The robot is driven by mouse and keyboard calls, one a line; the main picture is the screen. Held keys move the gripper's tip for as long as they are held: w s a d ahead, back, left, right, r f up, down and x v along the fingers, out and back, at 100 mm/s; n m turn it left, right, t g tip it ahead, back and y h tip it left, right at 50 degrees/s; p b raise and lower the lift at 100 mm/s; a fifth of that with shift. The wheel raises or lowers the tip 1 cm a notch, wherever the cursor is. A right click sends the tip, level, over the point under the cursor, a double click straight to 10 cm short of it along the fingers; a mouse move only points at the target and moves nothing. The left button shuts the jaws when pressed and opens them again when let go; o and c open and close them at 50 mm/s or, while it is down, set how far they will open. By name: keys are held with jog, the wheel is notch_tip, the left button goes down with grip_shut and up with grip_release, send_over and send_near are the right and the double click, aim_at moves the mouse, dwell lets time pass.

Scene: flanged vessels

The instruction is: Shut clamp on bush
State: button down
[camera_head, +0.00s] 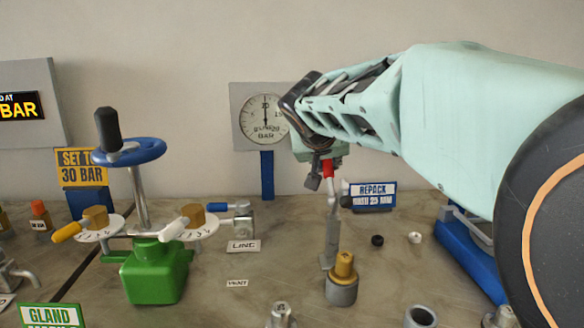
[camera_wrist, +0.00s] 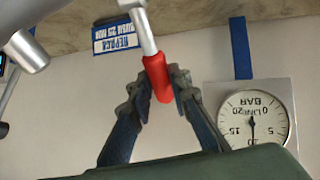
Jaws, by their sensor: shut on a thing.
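The clamp (camera_head: 331,240) is a grey upright with a silver lever rising to a red grip. My gripper (camera_head: 322,173) is shut on the red grip, high above the bench. In the wrist view, the red grip (camera_wrist: 158,78) sits between the two fingers of my gripper (camera_wrist: 158,85), with the silver lever (camera_wrist: 143,32) running out of frame at the top. The brass bush (camera_head: 343,265) stands in a grey round holder right beside the foot of the clamp. The clamp's pressing end is not clearly seen.
A green valve (camera_head: 155,270) with a blue handwheel stands left. A round gauge (camera_head: 264,118) is behind my gripper; a blue REPACK sign (camera_head: 374,196) is right of the clamp. Black (camera_head: 377,240) and white (camera_head: 415,238) rings lie right. A grey tube (camera_head: 420,317) is in front.

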aim_at(327, 166)
jog(key=shift+r, duration=0.1)
jog(key=c, duration=1.8)
grip_release()
jog(key=shift+o, duration=0.2)
notch_tip(327, 166, up, 10)
jog(key=shift+c, duration=0.6)
